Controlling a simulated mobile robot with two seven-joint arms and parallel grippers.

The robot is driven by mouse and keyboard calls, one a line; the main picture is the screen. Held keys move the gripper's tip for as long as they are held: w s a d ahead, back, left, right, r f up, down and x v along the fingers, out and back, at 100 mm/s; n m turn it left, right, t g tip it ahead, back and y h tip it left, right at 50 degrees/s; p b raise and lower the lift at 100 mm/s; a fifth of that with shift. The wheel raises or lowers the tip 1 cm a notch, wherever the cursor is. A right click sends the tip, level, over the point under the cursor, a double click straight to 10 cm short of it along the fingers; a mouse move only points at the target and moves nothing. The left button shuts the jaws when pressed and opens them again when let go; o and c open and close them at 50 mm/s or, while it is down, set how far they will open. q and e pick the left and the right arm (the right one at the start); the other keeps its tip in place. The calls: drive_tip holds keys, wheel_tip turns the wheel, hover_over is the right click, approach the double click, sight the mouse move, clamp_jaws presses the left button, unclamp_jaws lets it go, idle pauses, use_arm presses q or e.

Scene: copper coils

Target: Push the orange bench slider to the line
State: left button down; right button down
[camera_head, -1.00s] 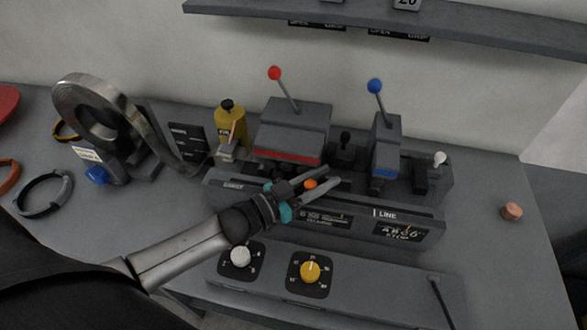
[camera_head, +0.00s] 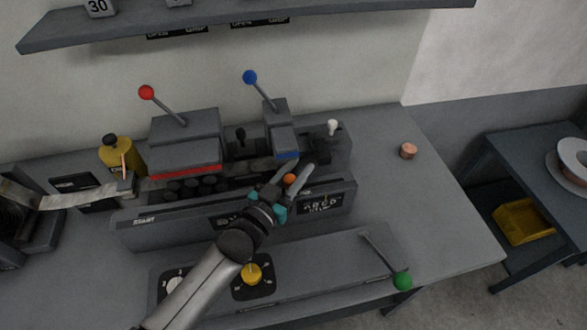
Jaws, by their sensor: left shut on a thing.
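The orange bench slider (camera_head: 290,179) shows as a small orange knob on the front of the grey bench unit (camera_head: 180,222), towards its right end. My left gripper (camera_head: 288,175) reaches in from the lower left and is shut on the slider, one finger on each side of it. The START label (camera_head: 144,220) is at the left end of the unit's front. The LINE mark cannot be made out; my gripper covers that part of the front, just left of the ABCD plate (camera_head: 320,202). My right gripper is out of view.
A red-knobbed lever (camera_head: 147,92) and a blue-knobbed lever (camera_head: 250,77) rise behind the slider. A yellow bottle (camera_head: 118,155) stands at left. A copper piece (camera_head: 408,151) lies on the clear right part of the bench. A green-knobbed lever (camera_head: 402,280) is at front right.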

use_arm(q)
drive_tip(key=c, duration=0.6)
unclamp_jaws()
drive_tip(key=shift+s+a, duration=0.1)
drive_tip(key=shift+s, duration=0.05)
drive_tip(key=v, duration=1.5)
drive_tip(key=shift+s, duration=0.1)
